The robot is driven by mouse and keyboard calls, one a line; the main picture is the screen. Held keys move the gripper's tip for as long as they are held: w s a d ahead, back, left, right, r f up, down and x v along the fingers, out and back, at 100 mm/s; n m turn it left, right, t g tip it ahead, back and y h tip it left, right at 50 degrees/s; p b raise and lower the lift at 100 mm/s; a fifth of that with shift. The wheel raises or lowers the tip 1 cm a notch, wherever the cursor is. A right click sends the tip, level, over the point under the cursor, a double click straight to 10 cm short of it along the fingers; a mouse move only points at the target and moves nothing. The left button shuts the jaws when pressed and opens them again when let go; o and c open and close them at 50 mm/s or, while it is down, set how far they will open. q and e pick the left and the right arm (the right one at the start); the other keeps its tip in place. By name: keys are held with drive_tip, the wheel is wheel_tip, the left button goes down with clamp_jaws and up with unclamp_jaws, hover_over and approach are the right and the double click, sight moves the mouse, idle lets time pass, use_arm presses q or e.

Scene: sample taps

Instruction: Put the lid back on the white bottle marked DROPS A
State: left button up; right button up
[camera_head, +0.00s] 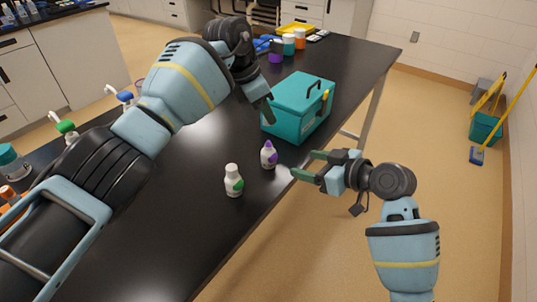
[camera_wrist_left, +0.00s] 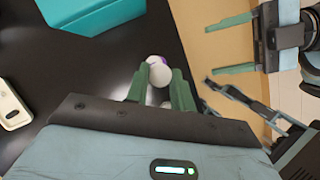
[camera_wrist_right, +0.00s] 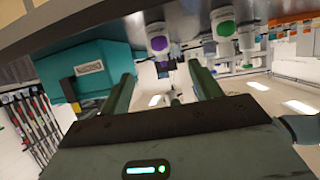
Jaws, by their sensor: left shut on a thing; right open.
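Two small white bottles stand upright near the table's front edge: one with a green label (camera_head: 233,183) and one with purple on its label and top (camera_head: 268,156). Both also show in the right wrist view, the green one (camera_wrist_right: 224,30) and the purple one (camera_wrist_right: 157,38). I cannot read their lettering. My left gripper (camera_wrist_left: 159,82) is shut on a small white round thing (camera_wrist_left: 160,76), which looks like a lid; in the head view it is above and behind the purple bottle. My right gripper (camera_head: 304,165) is open and empty, just right of the purple bottle.
A teal box with a handle (camera_head: 298,105) stands behind the bottles, close to my left gripper. Coloured jars (camera_head: 289,45) and a yellow tray (camera_head: 298,28) are at the far end. The dark tabletop (camera_head: 165,235) is clear in front.

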sight(276, 157)
drive_tip(key=x, duration=1.2)
drive_tip(key=shift+w, duration=0.1)
clamp_jaws()
use_arm(q)
drive_tip(key=shift+f, duration=2.55)
